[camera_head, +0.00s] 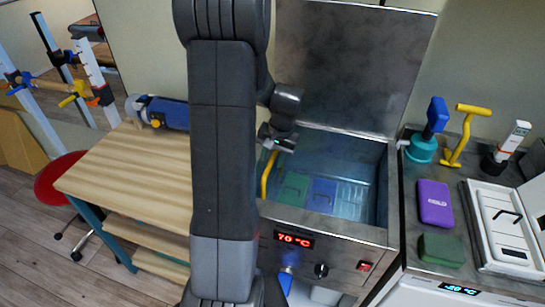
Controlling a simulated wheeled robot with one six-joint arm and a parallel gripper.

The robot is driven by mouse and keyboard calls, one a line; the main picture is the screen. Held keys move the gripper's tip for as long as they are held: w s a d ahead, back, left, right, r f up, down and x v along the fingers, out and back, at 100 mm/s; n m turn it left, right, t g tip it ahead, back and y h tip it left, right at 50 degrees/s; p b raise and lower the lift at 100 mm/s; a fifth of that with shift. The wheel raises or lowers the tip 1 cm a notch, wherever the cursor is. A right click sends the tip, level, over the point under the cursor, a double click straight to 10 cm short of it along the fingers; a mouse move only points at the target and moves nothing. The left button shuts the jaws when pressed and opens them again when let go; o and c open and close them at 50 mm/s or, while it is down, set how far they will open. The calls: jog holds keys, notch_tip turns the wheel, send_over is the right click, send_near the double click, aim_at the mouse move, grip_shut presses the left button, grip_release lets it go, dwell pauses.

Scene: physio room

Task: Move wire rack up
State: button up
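The wire rack (350,196) sits low inside the metal tank (345,231), seen as a pale grid under what looks like water. A green pack (294,188) and a blue pack (323,194) are in the tank by the rack. A yellow handle (267,176) stands up at the tank's left side; its lower end and its link to the rack are unclear. My gripper (276,142) is above the tank's back left corner, just above the yellow handle. Its fingers are small and partly hidden, so whether they are open or touch the handle is unclear.
The tank's lid (345,65) stands open behind it. A wooden table (130,178) with a blue roll (168,113) is at left. The right counter holds a purple box (435,202), a green block (442,249), a yellow handled tool (464,135) and a white case (505,225).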

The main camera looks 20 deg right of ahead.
grip_shut()
notch_tip(320, 180, up, 16)
jog(key=p, duration=0.8)
jog(key=shift+f+p, duration=0.2)
jog(key=shift+p, duration=0.2)
jog(key=shift+w+d, duration=0.1)
jog(key=shift+w, duration=0.05)
jog(key=shift+c, duration=0.3)
grip_release()
jog(key=shift+r, duration=0.15)
jog(key=shift+o, duration=0.3)
